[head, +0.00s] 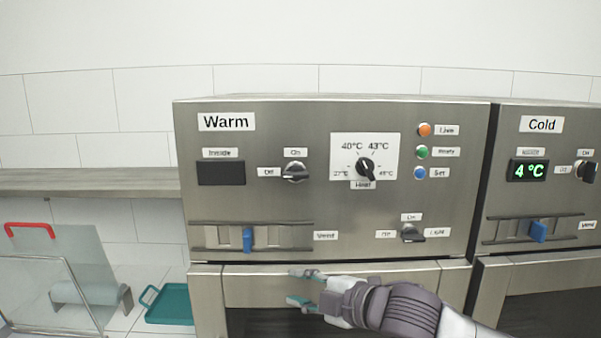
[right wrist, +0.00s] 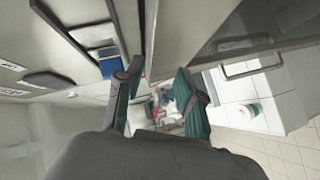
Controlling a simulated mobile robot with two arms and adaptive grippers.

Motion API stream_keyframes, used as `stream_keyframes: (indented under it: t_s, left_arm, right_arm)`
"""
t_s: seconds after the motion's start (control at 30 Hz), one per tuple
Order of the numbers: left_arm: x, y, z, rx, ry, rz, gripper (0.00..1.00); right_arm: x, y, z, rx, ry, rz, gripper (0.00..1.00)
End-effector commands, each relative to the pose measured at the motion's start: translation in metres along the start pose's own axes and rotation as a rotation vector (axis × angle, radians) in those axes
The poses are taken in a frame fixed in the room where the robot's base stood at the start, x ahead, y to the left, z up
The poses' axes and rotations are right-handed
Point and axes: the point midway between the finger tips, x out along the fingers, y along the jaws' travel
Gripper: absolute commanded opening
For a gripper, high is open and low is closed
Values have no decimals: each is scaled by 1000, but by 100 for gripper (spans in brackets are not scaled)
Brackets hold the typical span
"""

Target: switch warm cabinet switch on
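The Warm cabinet (head: 250,240) stands in the middle of the head view. Its on/off switch (head: 295,173) is a dark rotary knob with an "On" label above and an "Off" label on its left. The knob's handle lies sideways, its dark end toward the "Off" label. The inside display (head: 221,173) left of it is dark. My right gripper (head: 303,287) is below the control panel, in front of the cabinet door's upper edge, apart from the switch. Its fingers are spread and empty, also in the right wrist view (right wrist: 158,90). My left gripper is not in view.
The heat dial (head: 366,169), light switch (head: 412,233) and blue vent slider (head: 248,240) share the panel. The Cold cabinet (head: 490,190) is at the right, its display lit at 4 °C. A teal tray (head: 170,305) lies lower left. Space before the panel is free.

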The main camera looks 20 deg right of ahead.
Motion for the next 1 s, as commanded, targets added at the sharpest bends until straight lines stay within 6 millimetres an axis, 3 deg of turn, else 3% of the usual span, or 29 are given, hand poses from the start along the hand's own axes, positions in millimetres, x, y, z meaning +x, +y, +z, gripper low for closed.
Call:
stream_keyframes:
  t_s: [0.03, 0.2, 0.33, 0.5, 0.6, 0.73, 1.0]
  left_arm:
    - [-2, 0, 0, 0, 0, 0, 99]
    - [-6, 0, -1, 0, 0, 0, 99]
    - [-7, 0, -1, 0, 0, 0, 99]
    - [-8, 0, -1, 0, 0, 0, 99]
    - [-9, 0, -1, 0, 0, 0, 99]
    - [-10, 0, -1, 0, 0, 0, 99]
    - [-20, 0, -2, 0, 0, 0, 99]
  right_arm:
    - [-16, 31, -4, -79, 9, 34, 38]
    - [-70, 102, -17, -269, 31, 126, 38]
    - [-109, 139, -22, -350, 30, 194, 38]
    - [-137, 161, -26, -393, 28, 248, 38]
    - [-139, 165, -27, -398, 30, 257, 38]
    - [-127, 168, -29, -399, 33, 257, 38]
    - [-74, 183, -34, -397, 32, 256, 38]
